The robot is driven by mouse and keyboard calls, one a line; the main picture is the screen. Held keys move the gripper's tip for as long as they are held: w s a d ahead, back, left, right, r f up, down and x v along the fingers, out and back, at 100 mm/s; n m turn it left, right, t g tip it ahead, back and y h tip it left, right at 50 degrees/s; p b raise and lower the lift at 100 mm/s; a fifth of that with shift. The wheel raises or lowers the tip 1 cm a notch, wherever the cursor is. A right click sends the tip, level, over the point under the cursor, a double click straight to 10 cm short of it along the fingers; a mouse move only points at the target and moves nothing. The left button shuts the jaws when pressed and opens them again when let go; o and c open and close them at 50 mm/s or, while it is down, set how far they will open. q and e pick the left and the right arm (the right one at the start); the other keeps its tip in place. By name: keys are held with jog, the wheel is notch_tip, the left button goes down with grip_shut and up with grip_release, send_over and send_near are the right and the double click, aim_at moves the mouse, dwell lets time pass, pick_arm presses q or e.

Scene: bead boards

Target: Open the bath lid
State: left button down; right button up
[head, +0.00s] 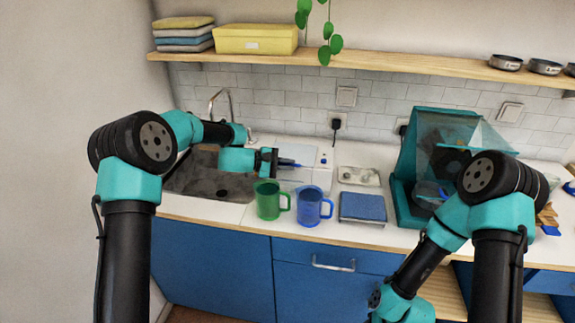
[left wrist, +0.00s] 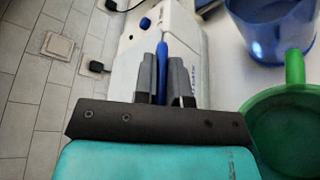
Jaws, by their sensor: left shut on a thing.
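The bath is a white box (head: 318,180) on the counter against the tiled wall, with a blue knob on it; it also shows in the left wrist view (left wrist: 130,62). A slim blue handle (left wrist: 164,62) runs along the box. My left gripper (head: 289,163) reaches in from the left, and its fingers (left wrist: 162,80) are shut around the blue handle. In the head view the gripper covers part of the box, so I cannot tell how far the lid is raised. My right arm hangs low at the right, its fingers out of the picture.
A green mug (head: 268,200) and a blue mug (head: 310,206) stand close in front of the box. A sink (head: 205,180) is at the left.

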pick_arm(q)
jog(key=shift+r, duration=0.2)
jog(key=w+r+n, duration=0.1)
jog(key=r, duration=0.1)
jog(key=r+n+g, duration=0.1)
jog(key=r, duration=0.1)
jog(key=w+r+n+g+y, duration=0.1)
jog(key=r, duration=0.1)
jog(key=shift+w+d+r+n, duration=0.15)
jog(key=shift+w+r+n, duration=0.2)
jog(key=shift+r+n, duration=0.05)
jog(key=shift+w+r+n+g, duration=0.55)
jog(key=shift+w+r, duration=0.2)
jog(key=shift+r, duration=0.15)
jog(key=c, duration=1.2)
grip_release()
jog(key=v, duration=1.7)
jog(key=shift+s+r, duration=0.2)
jog(key=shift+r, duration=0.05)
